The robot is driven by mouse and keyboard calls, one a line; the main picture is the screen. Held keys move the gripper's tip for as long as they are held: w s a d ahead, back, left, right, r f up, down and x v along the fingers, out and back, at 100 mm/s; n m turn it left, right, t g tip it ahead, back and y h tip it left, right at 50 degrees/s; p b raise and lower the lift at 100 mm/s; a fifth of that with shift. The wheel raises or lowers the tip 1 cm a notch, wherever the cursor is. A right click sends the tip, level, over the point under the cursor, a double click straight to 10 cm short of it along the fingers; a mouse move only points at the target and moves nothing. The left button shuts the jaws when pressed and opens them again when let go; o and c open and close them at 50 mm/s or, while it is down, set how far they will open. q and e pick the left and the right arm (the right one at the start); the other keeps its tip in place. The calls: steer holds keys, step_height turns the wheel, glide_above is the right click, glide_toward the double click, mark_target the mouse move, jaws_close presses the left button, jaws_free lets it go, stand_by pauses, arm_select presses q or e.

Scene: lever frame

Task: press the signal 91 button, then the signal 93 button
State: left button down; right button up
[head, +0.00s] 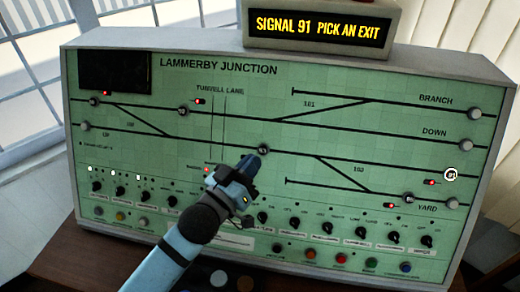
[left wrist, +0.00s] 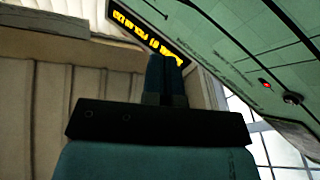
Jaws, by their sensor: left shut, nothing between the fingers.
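The green LAMMERBY JUNCTION panel (head: 232,73) fills the head view. The signal 91 button (head: 451,175) at its right has a bright white ring. The display (head: 318,28) above reads "SIGNAL 91 PICK AN EXIT". A round button with a dark centre (head: 264,150) sits mid-panel; its number is too small to read, so I cannot tell which is signal 93. My left gripper (head: 247,165) is shut and empty, just below and left of that button; I cannot tell whether it touches. Its fingers show in the left wrist view (left wrist: 166,80). My right gripper is not in view.
Other round buttons stand along the track lines, such as those at upper left (head: 183,111) and lower right (head: 409,198). Rows of black knobs (head: 293,222) and coloured buttons (head: 340,257) line the lower panel. A window (head: 30,75) is at left.

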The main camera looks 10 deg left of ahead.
mark_target(263, 150)
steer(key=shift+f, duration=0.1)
